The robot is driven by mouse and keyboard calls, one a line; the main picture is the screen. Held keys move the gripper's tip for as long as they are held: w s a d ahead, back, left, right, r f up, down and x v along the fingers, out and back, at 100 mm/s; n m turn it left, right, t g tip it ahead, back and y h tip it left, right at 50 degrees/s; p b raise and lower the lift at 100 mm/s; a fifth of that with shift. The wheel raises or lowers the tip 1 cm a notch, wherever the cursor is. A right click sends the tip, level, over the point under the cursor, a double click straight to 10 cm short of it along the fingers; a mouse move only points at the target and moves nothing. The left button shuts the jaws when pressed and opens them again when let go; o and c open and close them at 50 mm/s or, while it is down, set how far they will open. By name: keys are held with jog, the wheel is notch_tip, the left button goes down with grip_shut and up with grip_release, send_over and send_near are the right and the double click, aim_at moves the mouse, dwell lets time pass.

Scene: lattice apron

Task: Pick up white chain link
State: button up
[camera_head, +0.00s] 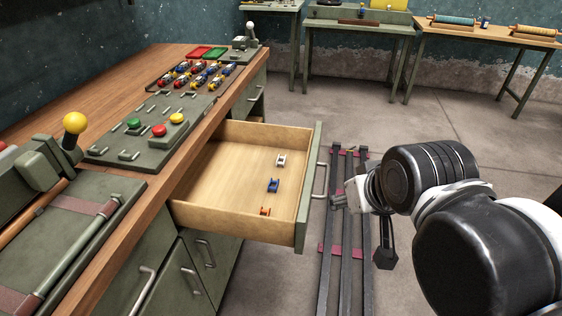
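A small white chain link (281,160) lies in the open drawer (225,165), toward its far right part. A blue link (273,185) lies nearer than it, and a small orange link (264,211) sits close to the drawer's near front corner. My gripper (338,201) is to the right of the drawer, outside its front panel and apart from the white link. The gripper is small and partly hidden by my arm, so its fingers do not show clearly.
The drawer's green front panel and handle (320,180) stand between my gripper and the links. The wooden workbench (110,95) with a control panel (150,130) is at left. Dark rails (345,265) run along the floor below my arm. The left part of the drawer is empty.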

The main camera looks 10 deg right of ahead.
jog(key=o, duration=0.9)
